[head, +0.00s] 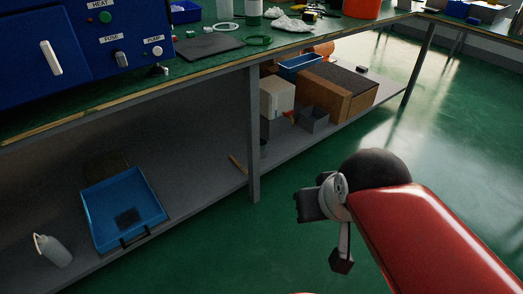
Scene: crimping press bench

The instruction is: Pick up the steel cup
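I cannot make out a steel cup anywhere in the head view. My gripper (325,234) is at the end of my red arm, right of centre, over the green floor and in front of the bench. Its two dark finger ends stand apart with floor showing between them, and nothing shows between them.
A grey leg (254,135) stands between.

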